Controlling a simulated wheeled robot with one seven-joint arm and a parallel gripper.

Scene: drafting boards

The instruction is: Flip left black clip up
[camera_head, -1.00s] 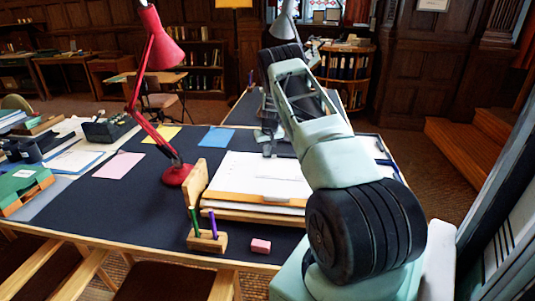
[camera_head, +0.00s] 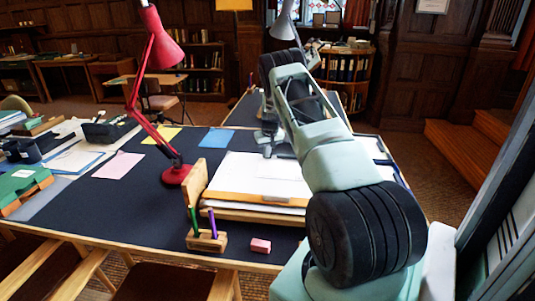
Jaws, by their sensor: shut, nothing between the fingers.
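A drafting board (camera_head: 262,202) with white paper (camera_head: 252,174) on it lies tilted on the dark desk. My gripper (camera_head: 268,151) is small in the view, over the far edge of the paper, pointing down. It is shut, with nothing seen in it. Whether it touches the board or paper cannot be told. I cannot pick out a black clip clearly; the far edge of the board is partly behind my gripper and arm.
A red desk lamp (camera_head: 155,60) stands left of the board. A wooden holder (camera_head: 206,240) with pens and a pink eraser (camera_head: 260,245) sit at the near edge. Pink (camera_head: 118,165), yellow and blue sheets lie to the left, on mostly clear desk.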

